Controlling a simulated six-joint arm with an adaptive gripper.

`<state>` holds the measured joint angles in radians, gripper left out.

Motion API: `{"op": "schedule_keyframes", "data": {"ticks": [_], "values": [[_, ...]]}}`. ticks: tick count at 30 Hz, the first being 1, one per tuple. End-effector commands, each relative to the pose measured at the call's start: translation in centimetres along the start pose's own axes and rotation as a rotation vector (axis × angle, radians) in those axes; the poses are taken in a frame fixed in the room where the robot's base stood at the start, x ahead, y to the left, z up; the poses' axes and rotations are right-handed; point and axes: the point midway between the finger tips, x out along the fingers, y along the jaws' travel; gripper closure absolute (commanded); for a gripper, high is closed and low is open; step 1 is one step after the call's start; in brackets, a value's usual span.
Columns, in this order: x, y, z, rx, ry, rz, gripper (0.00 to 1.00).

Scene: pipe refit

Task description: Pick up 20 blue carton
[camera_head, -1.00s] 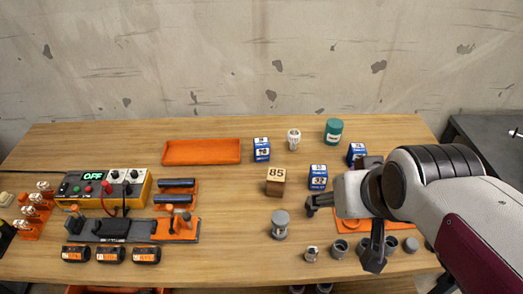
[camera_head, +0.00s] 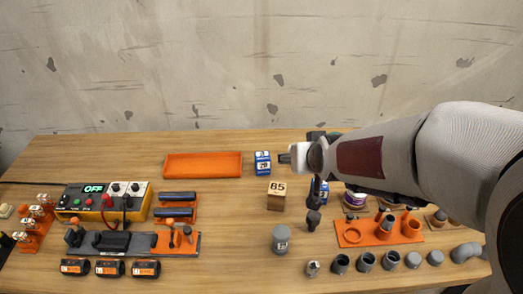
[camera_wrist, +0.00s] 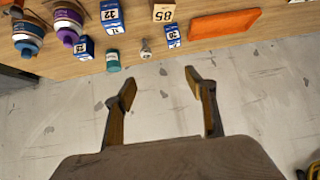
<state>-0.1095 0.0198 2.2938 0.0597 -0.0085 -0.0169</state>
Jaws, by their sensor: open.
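The blue carton (camera_head: 262,163) stands upright on the table, right of the orange tray, and its small label appears to read 20. It also shows in the wrist view (camera_wrist: 172,37), beyond the fingers toward the top. My gripper (camera_head: 312,178) is to the right of this carton, apart from it. Its two fingers are spread wide and empty in the wrist view (camera_wrist: 161,83). A second blue carton (camera_wrist: 111,16), marked 32, is partly hidden by my gripper in the head view. A third blue carton (camera_wrist: 84,47) shows in the wrist view.
A brown block marked 85 (camera_head: 277,195) stands just in front of the carton. A white bulb-like item (camera_wrist: 146,48) and a green jar (camera_wrist: 113,61) stand nearby. The orange tray (camera_head: 203,165) is left. Grey fittings line the front right.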

Motion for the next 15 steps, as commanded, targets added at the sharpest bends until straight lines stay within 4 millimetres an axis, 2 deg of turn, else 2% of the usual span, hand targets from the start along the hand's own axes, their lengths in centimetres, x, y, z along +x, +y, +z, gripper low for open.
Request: {"op": "schedule_keyframes", "data": {"ticks": [3,15], "values": [[2.5,-0.4,-0.4,-0.003,0.024,-0.003,0.44],[10.1,-1.8,-1.1,-0.012,0.122,-0.011,0.44]]}}
